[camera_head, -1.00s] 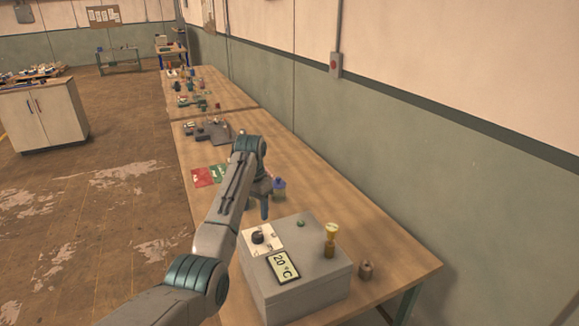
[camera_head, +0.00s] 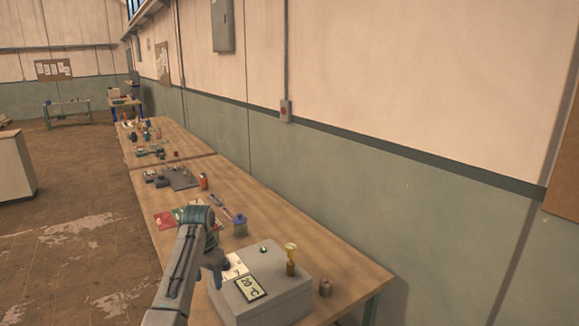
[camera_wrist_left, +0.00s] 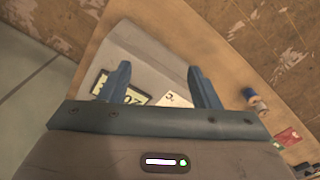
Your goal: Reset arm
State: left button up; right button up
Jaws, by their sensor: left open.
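My left arm comes in from the lower left in the head view. Its gripper end (camera_head: 216,262) hangs beside the grey box (camera_head: 265,302), partly hidden by my own arm. In the left wrist view the left gripper (camera_wrist_left: 160,82) has its two blue fingers spread apart with nothing between them. My right gripper is not in view.
The long wooden workbench (camera_head: 320,262) runs along the wall. A white cabinet (camera_head: 14,165) stands at left across open floor.

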pick_arm(q)
jog(key=s+a+f+n+t, duration=0.1)
jog(key=s+a+f, duration=0.1)
jog(key=s+f, duration=0.8)
jog(key=s+a+f+n+t, duration=0.1)
jog(key=s+a+f+n, duration=0.1)
jog(key=s+f, duration=0.85)
jog(key=s+r+t, duration=0.1)
jog(key=s+r, duration=0.3)
jog(key=s, duration=1)
jog(key=s+r+t, duration=0.1)
jog(key=s+r, duration=0.3)
jog(key=s, duration=1.1)
notch_tip(320, 180, down, 35)
jog(key=a+n+g+y+b, duration=0.1)
jog(key=a+g+b, duration=0.15)
jog(key=b, duration=0.35)
jog(key=s+f+b, duration=0.2)
jog(key=s+f, duration=0.7)
jog(key=f, duration=0.3)
jog(key=s+a+f+b, duration=0.1)
jog(key=s+f+b, duration=0.1)
jog(key=s+f, duration=0.7)
notch_tip(320, 180, down, 4)
jog(key=shift+s+a+f+b, duration=0.1)
jog(key=shift+s+a+b, duration=0.2)
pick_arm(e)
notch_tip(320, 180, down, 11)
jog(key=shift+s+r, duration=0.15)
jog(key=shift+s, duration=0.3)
